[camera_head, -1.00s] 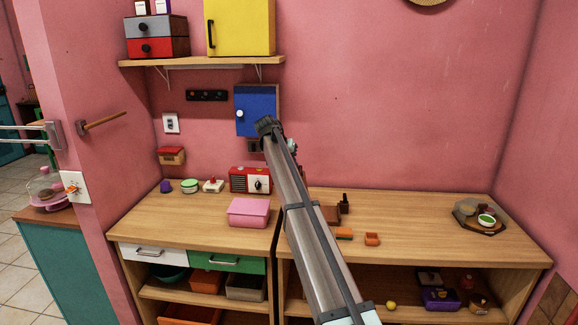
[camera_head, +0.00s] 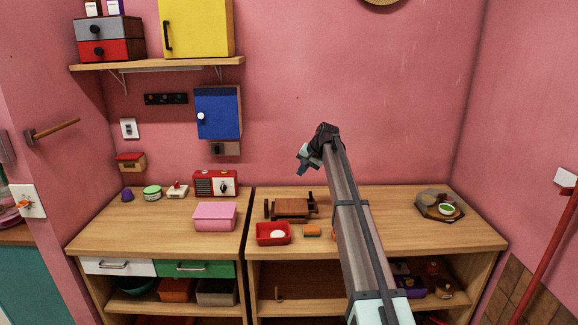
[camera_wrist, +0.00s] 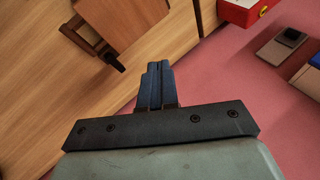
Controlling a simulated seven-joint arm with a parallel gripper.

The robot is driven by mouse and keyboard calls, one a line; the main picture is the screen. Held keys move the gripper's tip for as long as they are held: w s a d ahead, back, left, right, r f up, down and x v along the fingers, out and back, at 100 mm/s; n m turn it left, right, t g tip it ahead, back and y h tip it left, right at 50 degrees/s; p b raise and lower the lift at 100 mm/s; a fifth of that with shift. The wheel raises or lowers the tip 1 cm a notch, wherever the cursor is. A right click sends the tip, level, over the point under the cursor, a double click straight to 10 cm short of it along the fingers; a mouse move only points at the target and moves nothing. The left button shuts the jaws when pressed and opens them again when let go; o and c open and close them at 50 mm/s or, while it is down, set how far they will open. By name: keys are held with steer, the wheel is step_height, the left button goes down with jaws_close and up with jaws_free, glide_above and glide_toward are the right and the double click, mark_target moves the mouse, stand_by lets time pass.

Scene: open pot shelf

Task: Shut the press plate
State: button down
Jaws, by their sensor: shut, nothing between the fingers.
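A brown wooden press with dark end posts (camera_head: 292,207) stands on the counter, right of the pink box. Its flat brown board seems to be the press plate; I cannot tell how far open it is. In the wrist view a brown board (camera_wrist: 125,18) shows at the upper left, with a darker wooden bracket (camera_wrist: 90,38) beside it. My gripper (camera_head: 303,157) is above and behind the press in the head view, against the pink wall. In the wrist view its fingers (camera_wrist: 158,70) are together, empty and apart from the board.
A red tray with a white item (camera_head: 262,239) and an orange block (camera_head: 312,231) lie in front of the press. The pink box (camera_head: 214,217) and red radio (camera_head: 216,184) stand to the left. A dark board with bowls (camera_head: 428,208) is at the right. The counter between is clear.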

mark_target(315, 203)
steer(key=d+f+m+y, duration=0.1)
steer(key=d+f+y, duration=0.3)
steer(key=d+f, duration=0.2)
steer(key=f+y, duration=0.1)
steer(key=f, duration=0.1)
steer(key=d+f+y, duration=0.1)
steer(key=f, duration=0.1)
steer(key=d+f+m+t+y, duration=0.1)
steer(key=f, duration=0.1)
steer(key=shift+d+y, duration=0.2)
steer(key=shift+y, duration=0.2)
steer(key=shift+d+f, duration=0.15)
steer(key=shift+f, duration=1.05)
steer(key=shift+f, duration=0.15)
